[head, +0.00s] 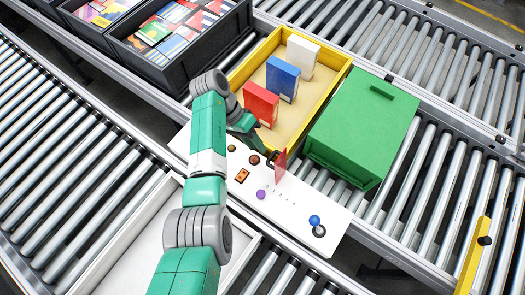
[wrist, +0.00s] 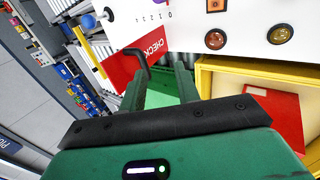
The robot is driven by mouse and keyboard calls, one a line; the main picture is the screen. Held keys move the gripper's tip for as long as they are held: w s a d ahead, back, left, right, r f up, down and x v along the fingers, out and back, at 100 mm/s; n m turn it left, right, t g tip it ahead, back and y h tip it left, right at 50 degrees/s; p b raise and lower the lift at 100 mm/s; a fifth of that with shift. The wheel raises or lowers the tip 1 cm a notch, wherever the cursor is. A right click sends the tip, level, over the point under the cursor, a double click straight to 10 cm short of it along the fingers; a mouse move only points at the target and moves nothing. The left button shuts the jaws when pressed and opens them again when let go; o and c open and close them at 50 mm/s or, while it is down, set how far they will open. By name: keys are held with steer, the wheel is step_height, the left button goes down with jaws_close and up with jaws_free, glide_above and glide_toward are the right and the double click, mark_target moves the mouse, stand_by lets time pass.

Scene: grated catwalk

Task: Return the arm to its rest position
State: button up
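My arm reaches up the middle of the head view. My gripper (head: 268,155) hangs over the near edge of the yellow tray, beside a small red sign (head: 280,166). In the wrist view the two green fingers of my gripper (wrist: 160,75) stand apart with nothing visible between them. The red sign, lettered "CHECK" (wrist: 119,68), lies just left of the fingers. A dark bent piece shows near the left fingertip; I cannot tell if it touches the sign.
The white control panel (head: 290,205) has buttons, a purple knob (head: 261,194) and a blue-topped lever (head: 314,220). The yellow tray (head: 335,72) holds red, blue and white upright boxes. A green box (head: 360,130) stands right. Dark crates (head: 178,75) of books stand behind. Rollers left are clear.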

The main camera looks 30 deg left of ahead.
steer(key=v, duration=0.3)
steer(key=shift+r, duration=0.3)
steer(key=shift+w+d, duration=0.1)
